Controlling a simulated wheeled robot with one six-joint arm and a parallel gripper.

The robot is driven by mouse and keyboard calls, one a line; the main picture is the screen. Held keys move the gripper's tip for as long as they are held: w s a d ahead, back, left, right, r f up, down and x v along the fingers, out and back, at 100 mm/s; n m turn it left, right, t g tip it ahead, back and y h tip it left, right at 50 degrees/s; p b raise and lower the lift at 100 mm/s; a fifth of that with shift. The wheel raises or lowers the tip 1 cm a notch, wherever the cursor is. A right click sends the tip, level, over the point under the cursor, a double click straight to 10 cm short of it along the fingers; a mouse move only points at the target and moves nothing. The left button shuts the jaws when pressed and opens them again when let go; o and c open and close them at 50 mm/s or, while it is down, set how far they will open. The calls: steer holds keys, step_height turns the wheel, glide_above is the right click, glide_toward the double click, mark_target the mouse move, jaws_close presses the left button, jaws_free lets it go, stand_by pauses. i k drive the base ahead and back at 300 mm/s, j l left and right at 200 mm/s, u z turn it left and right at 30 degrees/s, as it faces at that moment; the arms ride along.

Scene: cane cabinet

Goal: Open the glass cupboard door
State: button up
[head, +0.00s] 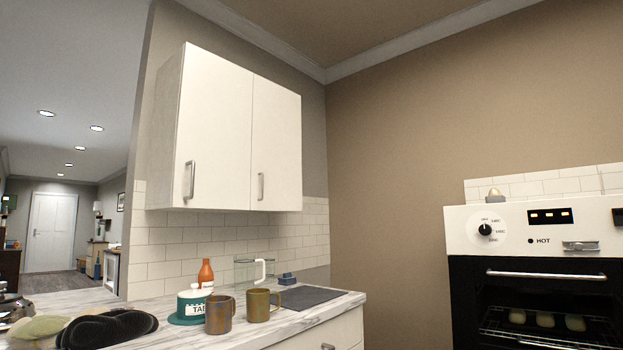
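A white wall cupboard (228,130) hangs on the wall left of centre. It has two plain doors, a left door (215,120) and a right door (277,140), and both are shut. The left door has an upright metal handle (189,180) near its lower left edge. The right door has a similar handle (261,187) near its lower left edge. Both doors look opaque white; I see no glass in them and no other cupboard with a glass door. I cannot make out my gripper in this view.
The marble counter (335,312) below holds two brown mugs (219,314), a teal-and-white jar (190,304), an orange bottle (206,273), a glass jug (245,270) and a dark rounded object (108,329). An oven (540,270) stands right. A hallway opens left.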

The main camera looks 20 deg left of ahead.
mark_target(212, 165)
steer(key=i+l+z, duration=0.25)
steer(key=z, duration=0.25)
steer(key=i+l+z, duration=0.1)
steer(key=i+z, duration=0.4)
steer(key=i+l+u, duration=0.15)
steer(key=i+u, duration=0.2)
steer(key=i, duration=0.45)
steer(key=i+j+u, duration=0.15)
steer(key=i+u, duration=0.25)
steer(key=i+j+u, duration=0.1)
steer(key=u, duration=0.3)
steer(key=i+u, duration=0.45)
steer(key=i+l+u, duration=0.2)
steer(key=u, duration=0.2)
